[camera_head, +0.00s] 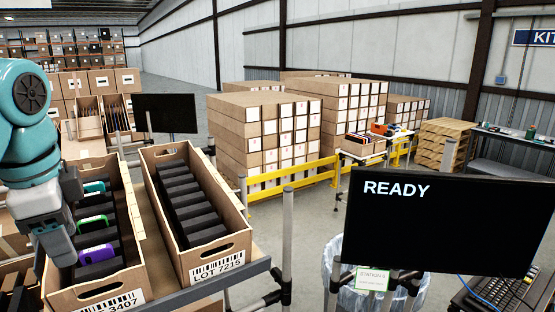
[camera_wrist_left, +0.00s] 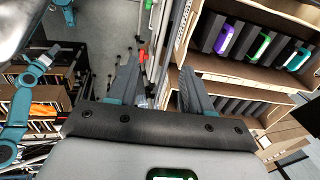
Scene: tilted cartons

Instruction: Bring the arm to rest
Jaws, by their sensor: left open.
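My left arm comes in from the left in the head view. Its grey gripper (camera_head: 58,243) is over the left side of the left carton (camera_head: 92,292), partly covering it. In the left wrist view the two dark fingers (camera_wrist_left: 158,68) stand apart with nothing between them. The left carton holds a teal-edged item (camera_head: 94,187), a green-edged item (camera_head: 93,222) and a purple-edged item (camera_head: 97,253) among black dividers. Cartons with coloured items (camera_wrist_left: 258,45) also show at the upper right of the wrist view. My right gripper is not in view.
A second tilted carton (camera_head: 217,264), marked LOT 7215, holds a row of black dividers. A monitor reading READY (camera_head: 440,225) stands at the right. Stacked boxes (camera_head: 265,140) stand behind a yellow rail (camera_head: 290,180). A dark screen (camera_head: 165,113) is behind the cartons.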

